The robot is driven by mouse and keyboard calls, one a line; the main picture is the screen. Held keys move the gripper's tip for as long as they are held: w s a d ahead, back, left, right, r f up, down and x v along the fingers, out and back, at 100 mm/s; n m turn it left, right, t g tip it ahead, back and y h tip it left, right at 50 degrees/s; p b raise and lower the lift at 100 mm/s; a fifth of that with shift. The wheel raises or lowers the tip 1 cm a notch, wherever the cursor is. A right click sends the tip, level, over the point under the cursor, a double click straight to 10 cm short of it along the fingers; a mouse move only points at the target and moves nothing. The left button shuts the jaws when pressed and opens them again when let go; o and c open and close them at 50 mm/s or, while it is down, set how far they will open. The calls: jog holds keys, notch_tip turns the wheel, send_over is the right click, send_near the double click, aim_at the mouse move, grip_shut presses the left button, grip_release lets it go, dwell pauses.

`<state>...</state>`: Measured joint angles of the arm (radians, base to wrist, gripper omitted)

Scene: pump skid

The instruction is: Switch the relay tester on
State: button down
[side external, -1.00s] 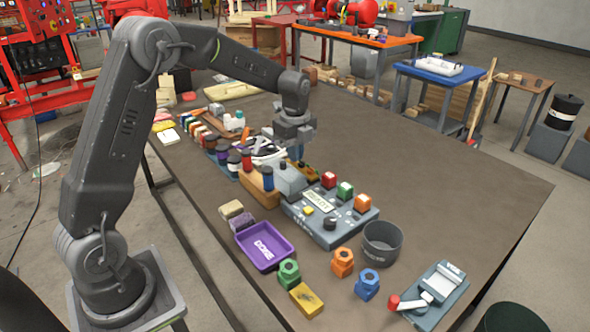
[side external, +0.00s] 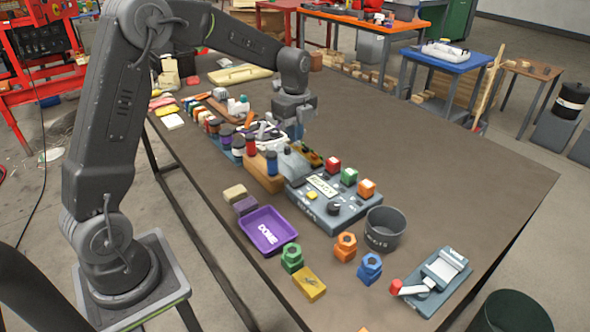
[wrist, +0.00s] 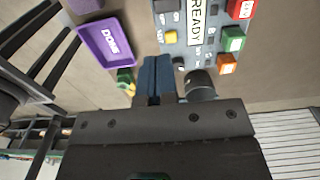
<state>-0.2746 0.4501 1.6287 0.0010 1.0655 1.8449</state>
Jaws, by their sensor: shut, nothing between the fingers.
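The grey-blue box (side external: 330,222) with a pale READY panel (side external: 322,184) looks like the relay tester; its small lettering is too small to read. It carries red, green and orange square buttons along its far right edge, a yellow button (side external: 311,195) and a black knob (side external: 334,208). In the wrist view the READY panel (wrist: 197,20) and yellow button (wrist: 171,37) show at the top. My gripper (side external: 292,134) is shut and empty, above the table behind the box. Its closed blue fingers (wrist: 155,72) show in the wrist view.
Several coloured nuts and a yellow block (side external: 309,284) stand in front. A grey device with a red-ended lever (side external: 432,284) is at front right. The table's right side is clear.

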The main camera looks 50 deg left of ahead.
aim_at(299, 182)
notch_tip(299, 182, down, 14)
jog(key=shift+f, duration=0.1)
dwell(0.5)
jog(key=shift+s+f, duration=0.1)
jog(key=shift+f, duration=0.1)
dwell(0.4)
jog(key=shift+w+r, duration=0.25)
jog(key=shift+w, duration=0.55)
notch_tip(299, 182, up, 14)
